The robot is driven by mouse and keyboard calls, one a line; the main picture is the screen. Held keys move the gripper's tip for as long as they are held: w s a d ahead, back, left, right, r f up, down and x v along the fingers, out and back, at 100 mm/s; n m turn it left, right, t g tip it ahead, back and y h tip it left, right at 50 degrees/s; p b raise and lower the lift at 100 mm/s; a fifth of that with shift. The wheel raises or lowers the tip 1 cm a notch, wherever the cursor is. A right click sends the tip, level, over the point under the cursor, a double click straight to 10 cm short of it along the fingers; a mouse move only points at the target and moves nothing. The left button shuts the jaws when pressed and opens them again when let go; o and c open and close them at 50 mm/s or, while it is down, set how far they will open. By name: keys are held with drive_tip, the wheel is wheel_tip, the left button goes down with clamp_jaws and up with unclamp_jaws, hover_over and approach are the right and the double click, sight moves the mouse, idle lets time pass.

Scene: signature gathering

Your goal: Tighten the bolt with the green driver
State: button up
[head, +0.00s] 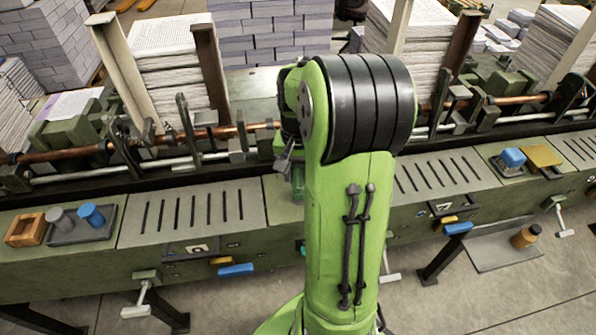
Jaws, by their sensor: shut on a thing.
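My gripper (284,157) shows only in part, as a grey metal piece at the left edge of my own green arm, above the front of the machine. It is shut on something. A dull green upright piece (298,184) shows just below it and looks like the green driver, largely hidden by my arm. Its tip is hidden. I cannot make out the bolt; it may be behind my arm.
The long green machine has slotted plates (190,212), a copper-coloured rod (70,152) and tall paper stacks (172,62) behind. A tray (80,232) with grey and blue cylinders is at left. A blue block (512,158) is at right. Handles stick out in front.

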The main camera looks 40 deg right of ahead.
drive_tip(key=shift+r+p, duration=1.6)
drive_tip(key=shift+r, duration=0.45)
drive_tip(key=shift+f, duration=0.1)
